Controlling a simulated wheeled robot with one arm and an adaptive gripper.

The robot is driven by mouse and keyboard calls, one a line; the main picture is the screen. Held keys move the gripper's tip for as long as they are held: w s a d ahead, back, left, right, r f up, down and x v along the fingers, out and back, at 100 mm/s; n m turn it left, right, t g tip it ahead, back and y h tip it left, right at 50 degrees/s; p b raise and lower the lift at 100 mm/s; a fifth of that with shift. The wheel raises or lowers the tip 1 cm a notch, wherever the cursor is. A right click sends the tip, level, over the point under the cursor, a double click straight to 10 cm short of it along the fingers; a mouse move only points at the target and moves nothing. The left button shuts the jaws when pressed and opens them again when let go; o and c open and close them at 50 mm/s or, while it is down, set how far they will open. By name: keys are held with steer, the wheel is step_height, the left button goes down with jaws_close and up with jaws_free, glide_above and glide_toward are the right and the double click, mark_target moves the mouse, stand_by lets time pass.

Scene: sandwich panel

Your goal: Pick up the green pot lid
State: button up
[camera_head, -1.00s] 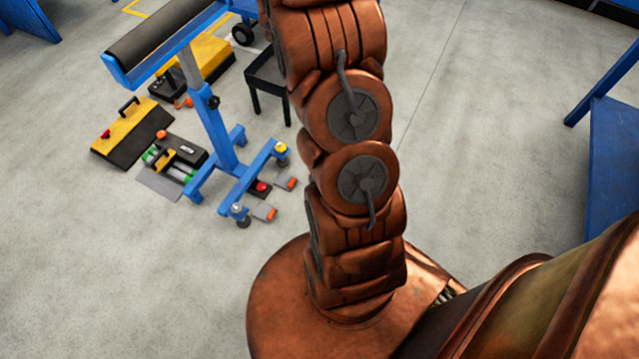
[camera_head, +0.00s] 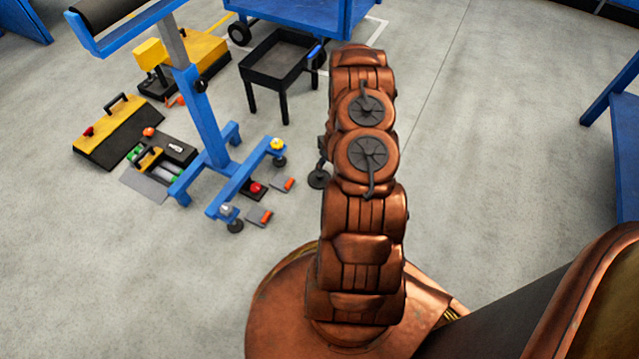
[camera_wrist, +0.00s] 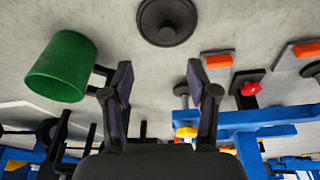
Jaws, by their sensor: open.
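My gripper (camera_wrist: 160,92) is open and empty in the wrist view, its two dark fingers apart over the floor. A tapered green cylinder (camera_wrist: 62,66) is at the upper left, beyond and to the left of the left finger. I cannot tell whether it is the green pot lid. A dark grey round disc with a raised centre (camera_wrist: 166,20) lies on the floor beyond the fingertips, between their lines. The disc also shows in the head view (camera_head: 319,179), left of my arm. In the head view my arm hides most of the gripper, and the green cylinder does not show.
A blue roller stand (camera_head: 205,120) is left of my arm, with a red button (camera_head: 256,187) and grey-orange pieces (camera_head: 262,217) by its feet. A black tray table (camera_head: 280,60) and yellow-black boxes (camera_head: 118,128) stand behind. Open floor lies at right.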

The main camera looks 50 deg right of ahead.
mark_target(320, 175)
steer(key=f, duration=0.2)
steer(key=f+b, duration=0.1)
steer(key=f, duration=0.1)
steer(key=shift+s+a, duration=0.15)
steer(key=shift+a, duration=0.25)
steer(key=b+x, duration=0.2)
steer(key=x, duration=0.2)
steer(key=shift+w+f+b, duration=0.15)
steer(key=shift+w+b, duration=0.2)
steer(key=shift+b, duration=0.05)
steer(key=shift+w+f, duration=0.15)
steer(key=shift+f, duration=0.45)
steer(key=shift+r, duration=0.1)
steer(key=c, duration=1)
